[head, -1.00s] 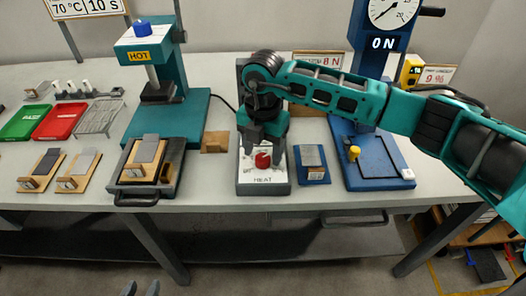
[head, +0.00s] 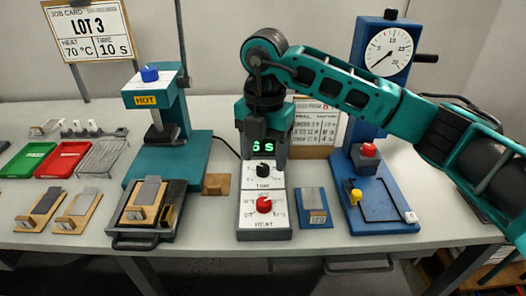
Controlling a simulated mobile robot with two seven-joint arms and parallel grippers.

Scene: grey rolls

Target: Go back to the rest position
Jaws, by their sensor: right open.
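My right gripper (head: 262,142) hangs at the end of the teal right arm, which comes in from the right. It is open and empty, in front of the upper part of the control box (head: 264,212). The box has a green display (head: 264,146) reading about "6 S", a black TIME knob (head: 264,171) and a red HEAT knob (head: 264,205). The gripper is above both knobs and apart from them. It partly hides the display housing. My left gripper is not in view.
A teal hot press (head: 160,140) stands left, with a sample holder (head: 146,205) on its tray. Green (head: 27,158) and red (head: 68,160) trays and a wire rack (head: 100,158) lie further left. A blue gauge stand (head: 370,190) stands right, behind my arm. A job card (head: 88,34) hangs behind.

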